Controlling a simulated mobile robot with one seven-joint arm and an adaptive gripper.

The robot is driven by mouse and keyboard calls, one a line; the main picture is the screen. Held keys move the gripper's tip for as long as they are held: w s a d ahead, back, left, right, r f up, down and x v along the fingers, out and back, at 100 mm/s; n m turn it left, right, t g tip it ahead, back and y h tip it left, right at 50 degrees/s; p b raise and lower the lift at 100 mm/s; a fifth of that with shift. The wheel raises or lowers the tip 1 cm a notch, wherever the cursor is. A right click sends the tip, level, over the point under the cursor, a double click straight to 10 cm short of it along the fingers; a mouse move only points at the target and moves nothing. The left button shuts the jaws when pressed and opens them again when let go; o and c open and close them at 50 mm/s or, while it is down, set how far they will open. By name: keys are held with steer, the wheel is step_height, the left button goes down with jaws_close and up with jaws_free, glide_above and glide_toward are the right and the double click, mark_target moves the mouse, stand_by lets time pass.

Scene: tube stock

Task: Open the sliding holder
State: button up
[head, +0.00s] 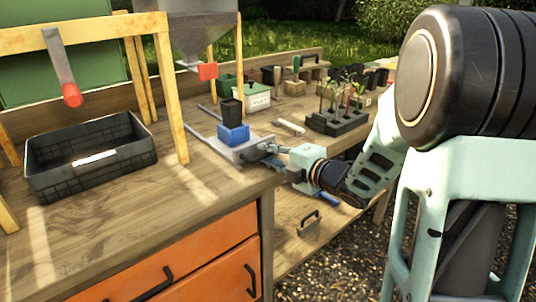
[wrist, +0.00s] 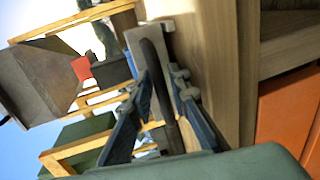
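The sliding holder (head: 242,151) is a light grey plate on the wooden bench, with a blue block and a black pot on it. Thin rails run beside and behind it. Its grey front plate (wrist: 138,45) and dark bar handle (wrist: 156,80) show in the wrist view. My gripper (head: 262,153) is at the holder's front, near the bench edge. In the wrist view my gripper (wrist: 162,80) has its two fingers apart, one on each side of the handle. A gap shows on the right of the handle; contact on the left is unclear.
A grey hopper (head: 200,37) with a red handle (head: 208,71) stands above the rails. A black crate (head: 90,155) sits at left under a wooden frame. A seedling tray (head: 337,121) is to the right. Orange drawers (head: 190,262) are below the bench.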

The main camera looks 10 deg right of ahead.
steer(key=v, duration=1.2)
